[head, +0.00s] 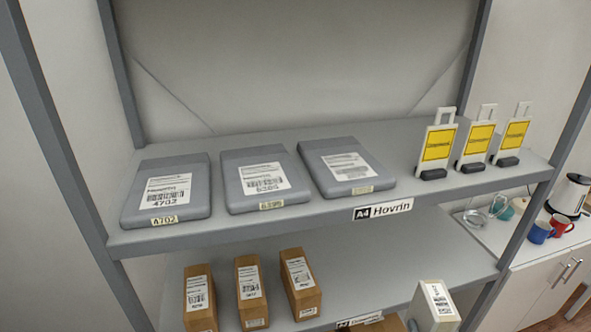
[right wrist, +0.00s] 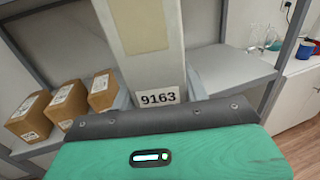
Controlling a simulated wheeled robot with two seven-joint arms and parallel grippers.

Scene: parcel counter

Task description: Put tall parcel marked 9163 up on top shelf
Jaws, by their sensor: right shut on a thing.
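The tall parcel marked 9163 (right wrist: 159,98) is a pale box standing between the fingers of my right gripper (right wrist: 158,92) in the right wrist view, with its number tag low on the near face. My right gripper is shut on it. In the head view the parcel (head: 434,304) shows at the bottom right, slightly tilted in the picture, with a barcode label, in front of the lower shelf. Its lower part is cut off by the frame. The upper shelf (head: 300,224) is above it in the picture. My left gripper is not in view.
Three grey flat parcels (head: 258,180) lie on the upper shelf's left and middle. Three white-and-yellow stands (head: 438,143) are at its right; a narrow bare strip lies between. Several brown boxes (head: 250,290) occupy the lower shelf. A grey upright (head: 520,240) stands right of the parcel.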

